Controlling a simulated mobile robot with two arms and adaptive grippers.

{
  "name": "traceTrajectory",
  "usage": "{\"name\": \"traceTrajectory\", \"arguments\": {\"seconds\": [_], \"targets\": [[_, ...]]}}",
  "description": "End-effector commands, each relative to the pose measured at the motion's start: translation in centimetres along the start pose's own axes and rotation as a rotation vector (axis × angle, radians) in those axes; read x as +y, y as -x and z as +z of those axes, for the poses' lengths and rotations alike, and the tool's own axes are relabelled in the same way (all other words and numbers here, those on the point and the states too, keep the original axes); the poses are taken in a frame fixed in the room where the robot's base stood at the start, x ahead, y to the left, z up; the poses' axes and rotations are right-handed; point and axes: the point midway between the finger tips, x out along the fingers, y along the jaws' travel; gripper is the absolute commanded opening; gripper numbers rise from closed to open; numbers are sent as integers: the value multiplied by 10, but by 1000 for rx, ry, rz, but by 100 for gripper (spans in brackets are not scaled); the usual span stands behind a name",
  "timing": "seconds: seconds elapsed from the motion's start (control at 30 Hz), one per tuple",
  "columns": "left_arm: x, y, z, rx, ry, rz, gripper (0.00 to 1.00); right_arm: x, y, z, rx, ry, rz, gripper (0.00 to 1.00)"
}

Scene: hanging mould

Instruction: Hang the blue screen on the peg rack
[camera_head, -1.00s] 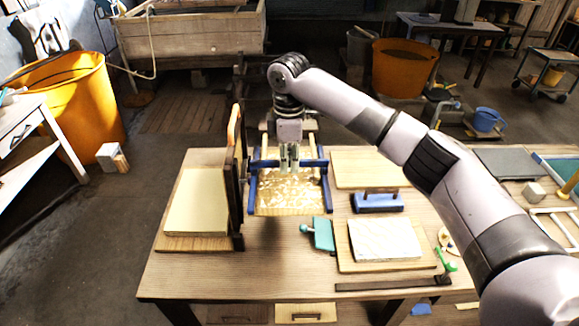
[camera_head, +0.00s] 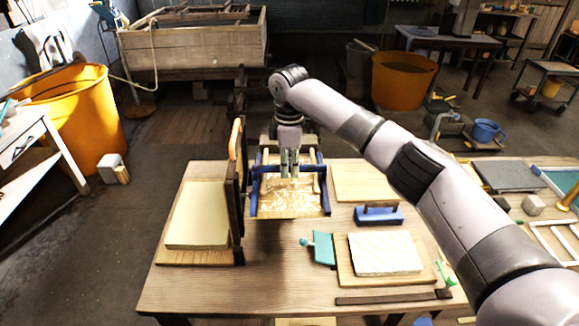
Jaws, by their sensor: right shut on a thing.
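The blue screen (camera_head: 323,190) has a blue frame around a shiny golden mesh. It hangs in the air over the back middle of the table, tilted with its face towards me. My right gripper (camera_head: 289,172) reaches down from above and is shut on it near its upper middle; the fingers hide the exact contact. Light wooden pegs (camera_head: 313,157) show just behind the frame's upper side, and they seem to belong to the peg rack. I cannot tell whether the screen touches them. My left gripper is not in view.
A dark upright frame with an orange top (camera_head: 235,138) stands close left of the screen. The wooden table (camera_head: 200,290) also holds a pale block on a board (camera_head: 197,215), a blue-based press (camera_head: 379,216), a teal tool (camera_head: 322,247) and a white slab (camera_head: 384,253). The front left is clear.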

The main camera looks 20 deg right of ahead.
Motion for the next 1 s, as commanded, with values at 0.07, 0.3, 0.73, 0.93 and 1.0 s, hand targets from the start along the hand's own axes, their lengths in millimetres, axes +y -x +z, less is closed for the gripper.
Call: {"name": "traceTrajectory", "arguments": {"seconds": [0.07,0.3,0.73,0.93,1.0], "targets": [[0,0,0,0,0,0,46,0,0,0,0,0,0,0],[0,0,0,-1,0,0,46,0,-3,0,0,0,0,0],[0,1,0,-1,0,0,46,0,-10,0,0,0,0,0],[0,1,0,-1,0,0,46,0,-13,0,0,0,0,0],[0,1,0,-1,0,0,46,0,-13,0,0,0,0,10]]}}
